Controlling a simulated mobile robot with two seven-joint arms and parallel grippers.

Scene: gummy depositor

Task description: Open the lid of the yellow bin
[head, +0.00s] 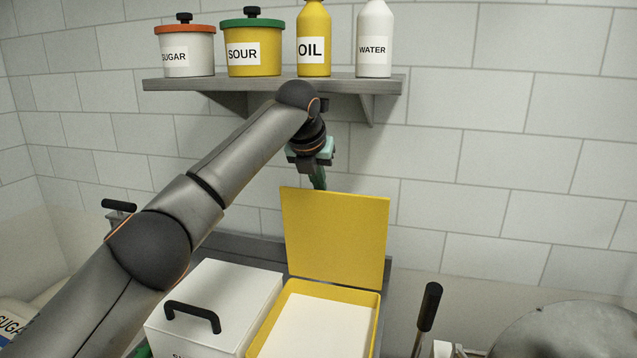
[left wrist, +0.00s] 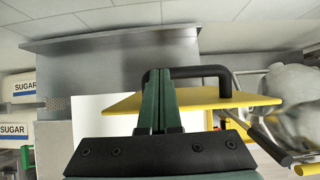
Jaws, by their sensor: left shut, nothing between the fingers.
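The yellow bin (head: 374,323) stands at the bottom centre of the head view, with white contents showing inside. Its yellow lid (head: 336,240) stands up, open, at the bin's back edge. In the left wrist view the lid (left wrist: 205,99) shows almost edge-on with a black handle (left wrist: 190,71). My left gripper (head: 319,186) points down at the lid's top edge, its tips partly hidden behind it. Its green fingers (left wrist: 158,75) are shut together with nothing between them. I cannot tell whether they touch the lid. My right gripper is not in view.
A white bin (head: 232,285) with a black handle stands left of the yellow bin. A shelf (head: 275,86) with pots and bottles hangs above my left arm. A black-handled lever (head: 428,306) and a round metal vessel (head: 570,332) are at the right.

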